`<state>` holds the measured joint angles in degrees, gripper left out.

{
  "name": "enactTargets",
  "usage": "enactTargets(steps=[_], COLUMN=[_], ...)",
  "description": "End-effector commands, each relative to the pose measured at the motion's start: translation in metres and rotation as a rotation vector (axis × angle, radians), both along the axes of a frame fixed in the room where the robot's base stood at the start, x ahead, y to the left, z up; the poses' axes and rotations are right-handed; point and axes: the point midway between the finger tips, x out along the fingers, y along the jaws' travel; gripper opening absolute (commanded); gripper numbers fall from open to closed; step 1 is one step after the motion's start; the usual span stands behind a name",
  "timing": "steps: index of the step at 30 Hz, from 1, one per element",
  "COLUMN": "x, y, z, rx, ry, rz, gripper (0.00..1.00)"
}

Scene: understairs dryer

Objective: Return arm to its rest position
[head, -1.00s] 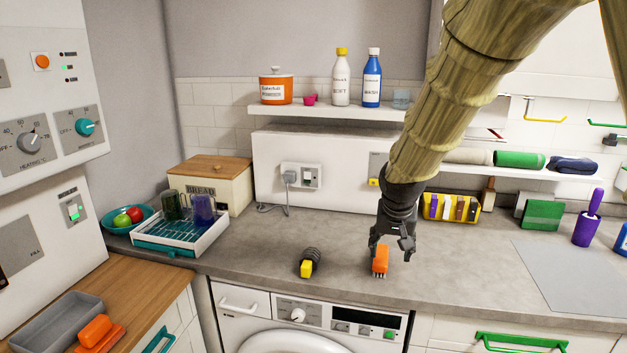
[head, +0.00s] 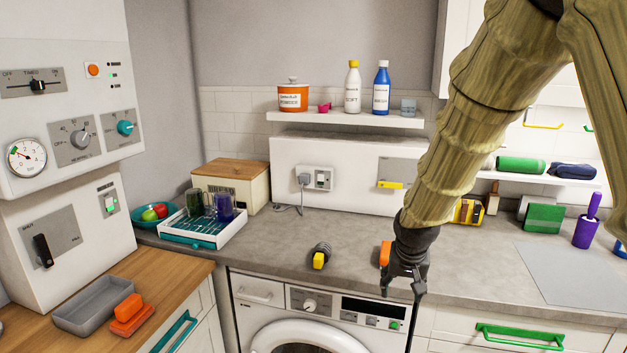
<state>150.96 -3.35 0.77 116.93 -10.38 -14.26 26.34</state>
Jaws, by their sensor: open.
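My arm, in a tan ribbed sleeve, comes down from the top right in the head view. My gripper (head: 404,287) is open and empty over the front edge of the grey counter (head: 470,262), above the dryer's right end. An orange brush (head: 385,253) stands on the counter just behind and left of the gripper, partly hidden by it. I cannot tell whether they touch.
A black and yellow item (head: 319,256) lies on the counter left of the gripper. A dish rack (head: 203,236) with cups is further left. A shelf (head: 345,119) with bottles hangs behind. The white dryer (head: 310,320) is below. The counter's right side has free room.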

Motion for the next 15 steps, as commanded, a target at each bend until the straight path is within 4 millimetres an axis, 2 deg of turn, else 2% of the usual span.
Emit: enactTargets(steps=[5,8,15], x=[-0.016,-0.030,-0.083], y=[0.000,0.000,0.001], z=[-0.048,-0.083,-0.180], rx=[0.013,0.022,0.047], ry=[0.033,0.055,0.118], rz=[0.019,0.035,0.078], gripper=[0.58,0.58,0.58])
